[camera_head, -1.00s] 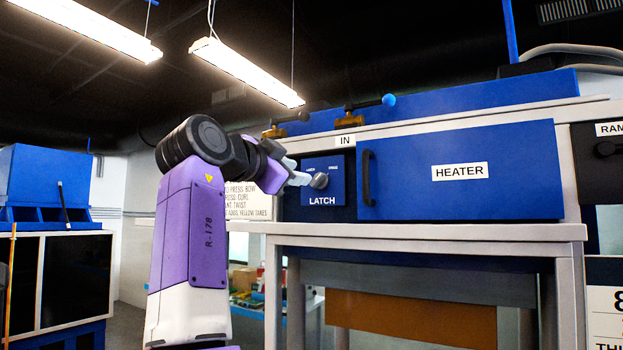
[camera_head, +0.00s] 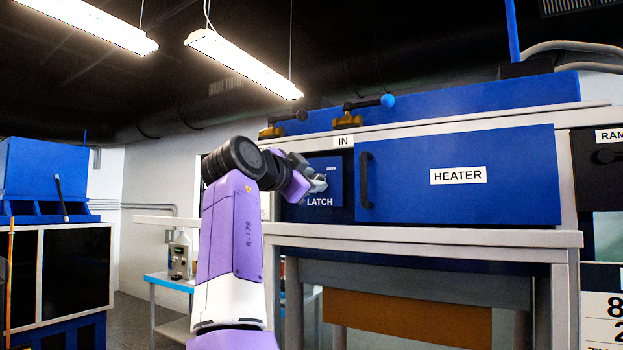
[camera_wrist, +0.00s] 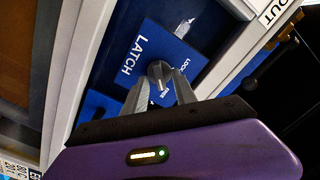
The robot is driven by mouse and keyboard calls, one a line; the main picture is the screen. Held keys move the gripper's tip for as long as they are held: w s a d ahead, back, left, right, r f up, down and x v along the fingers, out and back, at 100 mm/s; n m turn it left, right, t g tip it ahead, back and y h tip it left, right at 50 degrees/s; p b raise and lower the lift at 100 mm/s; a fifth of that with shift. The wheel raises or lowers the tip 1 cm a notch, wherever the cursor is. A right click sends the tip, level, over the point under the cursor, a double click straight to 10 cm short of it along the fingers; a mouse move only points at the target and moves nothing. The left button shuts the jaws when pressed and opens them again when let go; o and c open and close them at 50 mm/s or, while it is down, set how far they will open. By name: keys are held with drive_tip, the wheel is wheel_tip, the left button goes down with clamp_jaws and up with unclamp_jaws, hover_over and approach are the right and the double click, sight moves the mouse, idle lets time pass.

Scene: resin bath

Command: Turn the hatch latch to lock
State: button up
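The latch is a grey metal knob (camera_wrist: 160,75) on a blue plate (camera_wrist: 146,48) marked LATCH, with LOCK lettering beside the knob in the wrist view. In the head view the plate (camera_head: 322,172) sits left of the heater door, with part of it behind my arm. My gripper (camera_wrist: 161,84) faces the plate, with one finger on each side of the knob. The fingers stand apart with narrow gaps showing; firm contact is not visible. In the head view my gripper (camera_head: 318,184) covers most of the knob.
The blue HEATER door (camera_head: 500,195) with a black handle (camera_head: 365,180) is right of the latch. A pale ledge (camera_head: 420,237) runs below both. A blue-ball lever (camera_head: 388,100) stands above. A small table (camera_head: 168,282) with a bottle is at left.

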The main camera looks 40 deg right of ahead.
clamp_jaws()
drive_tip(key=shift+w+a+n, duration=0.1)
drive_tip(key=shift+w+n, duration=0.1)
drive_tip(key=shift+n, duration=4.3)
drive_tip(key=shift+w+a+n, duration=0.1)
drive_tip(key=shift+w+n, duration=0.05)
drive_tip(key=shift+n, duration=4.35)
unclamp_jaws()
